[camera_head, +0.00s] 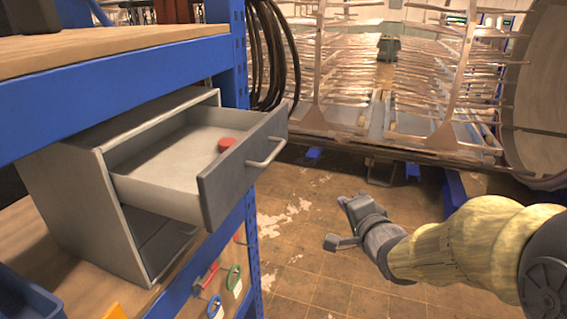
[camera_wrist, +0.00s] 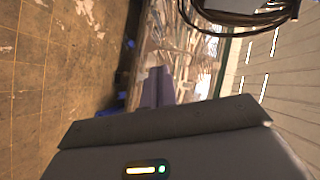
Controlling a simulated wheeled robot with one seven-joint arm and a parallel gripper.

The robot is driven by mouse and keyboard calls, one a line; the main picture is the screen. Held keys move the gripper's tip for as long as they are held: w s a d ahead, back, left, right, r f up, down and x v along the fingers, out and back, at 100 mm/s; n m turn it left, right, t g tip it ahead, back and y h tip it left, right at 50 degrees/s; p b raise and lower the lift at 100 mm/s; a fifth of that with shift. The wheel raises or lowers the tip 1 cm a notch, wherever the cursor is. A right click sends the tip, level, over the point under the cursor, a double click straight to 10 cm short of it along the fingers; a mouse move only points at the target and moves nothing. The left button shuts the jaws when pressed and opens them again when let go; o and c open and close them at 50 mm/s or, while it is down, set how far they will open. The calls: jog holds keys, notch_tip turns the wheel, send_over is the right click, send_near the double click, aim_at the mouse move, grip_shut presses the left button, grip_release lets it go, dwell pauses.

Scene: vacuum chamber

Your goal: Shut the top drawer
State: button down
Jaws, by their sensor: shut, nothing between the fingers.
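The grey cabinet (camera_head: 68,195) stands on a wooden shelf at the left in the head view. Its top drawer (camera_head: 165,168) is pulled well out, with a dark grey front (camera_head: 232,175) and a pale bar handle (camera_head: 268,153). A red round object (camera_head: 227,144) lies inside, near the front. My gripper (camera_head: 346,203) is to the right of the drawer front, apart from it, over the floor. Its fingers are together and empty; they also show in the wrist view (camera_wrist: 158,88). The drawer is not recognisable in the wrist view.
The blue rack's upper shelf (camera_head: 110,55) lies just above the cabinet. A blue upright (camera_head: 253,240) stands behind the drawer front. Black cables (camera_head: 272,60) hang nearby. A blue bin (camera_head: 25,295) is at lower left. The floor (camera_head: 310,260) between drawer and gripper is clear.

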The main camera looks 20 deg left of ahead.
jog(key=s+a+r+m+y, duration=0.1)
jog(key=a+r+y, duration=0.3)
jog(key=a+r, duration=0.1)
jog(key=shift+a, duration=0.4)
jog(key=s+a+p+x, duration=0.1)
jog(key=p+x, duration=0.5)
jog(key=x, duration=0.7)
jog(key=shift+s+a, duration=0.45)
jog(key=shift+a, duration=0.1)
jog(key=shift+r, duration=0.15)
